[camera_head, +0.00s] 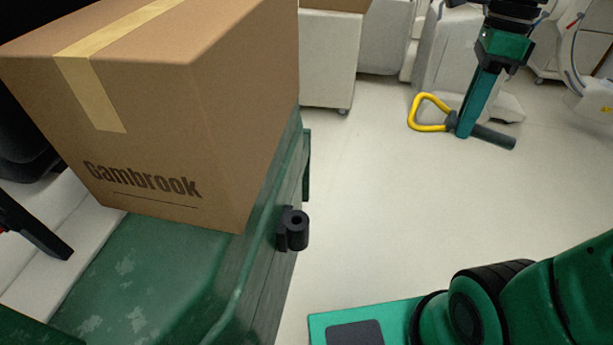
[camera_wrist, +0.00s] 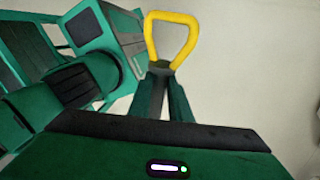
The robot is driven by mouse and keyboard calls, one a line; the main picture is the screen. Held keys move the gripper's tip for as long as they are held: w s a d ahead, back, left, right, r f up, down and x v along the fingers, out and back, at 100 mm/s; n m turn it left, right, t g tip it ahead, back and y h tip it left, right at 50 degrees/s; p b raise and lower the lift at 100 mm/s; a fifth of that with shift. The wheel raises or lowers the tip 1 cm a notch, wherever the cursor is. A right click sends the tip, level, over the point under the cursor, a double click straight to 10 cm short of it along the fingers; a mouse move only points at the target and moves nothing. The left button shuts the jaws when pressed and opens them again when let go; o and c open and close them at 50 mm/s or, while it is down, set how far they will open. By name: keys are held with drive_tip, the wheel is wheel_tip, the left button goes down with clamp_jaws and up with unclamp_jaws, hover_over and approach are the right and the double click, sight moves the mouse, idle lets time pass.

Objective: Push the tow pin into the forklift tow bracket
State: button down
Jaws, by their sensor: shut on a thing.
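The tow pin has a yellow loop handle (camera_head: 424,112) and a dark grey shaft (camera_head: 494,136). My gripper (camera_head: 463,126) hangs at the upper right of the head view, shut on the pin between loop and shaft. The pin lies roughly sideways, loop to the left and shaft to the right. In the wrist view the yellow loop (camera_wrist: 172,38) stands beyond my fingertips (camera_wrist: 160,72); the shaft is hidden there. The black tow bracket (camera_head: 293,231), with an open hole in its top, sits on the green forklift's side (camera_head: 262,245). Pin and bracket are well apart.
A cardboard box (camera_head: 190,130) marked "Gambrook" rests on the forklift, close above the bracket. Pale covered carts (camera_head: 328,58) stand at the back. The pale floor (camera_head: 375,200) between bracket and gripper is clear. My own green base and arm fill the lower right.

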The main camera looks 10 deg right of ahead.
drive_tip(key=w+a+f+n+y, duration=0.2)
drive_tip(key=w+a+f+n, duration=0.15)
drive_tip(key=f, duration=0.35)
drive_tip(key=w+a+f+n+g+y, duration=0.1)
drive_tip(key=w+a+f+n+y, duration=0.1)
drive_tip(key=a+f+y, duration=0.3)
drive_tip(key=w+a+f+n, duration=0.3)
drive_tip(key=f, duration=0.5)
drive_tip(key=a+f+n+g+y, duration=0.1)
drive_tip(key=a+f+g+y, duration=0.1)
drive_tip(key=a+y, duration=1.05)
drive_tip(key=a+f+h, duration=0.3)
drive_tip(key=f+h, duration=0.1)
drive_tip(key=f, duration=0.1)
drive_tip(key=shift+w+a+f, duration=0.25)
drive_tip(key=shift+w+f, duration=0.15)
drive_tip(key=shift+w, duration=0.05)
drive_tip(key=shift+w+f, duration=0.1)
drive_tip(key=shift+f, duration=3.1)
idle(0.6)
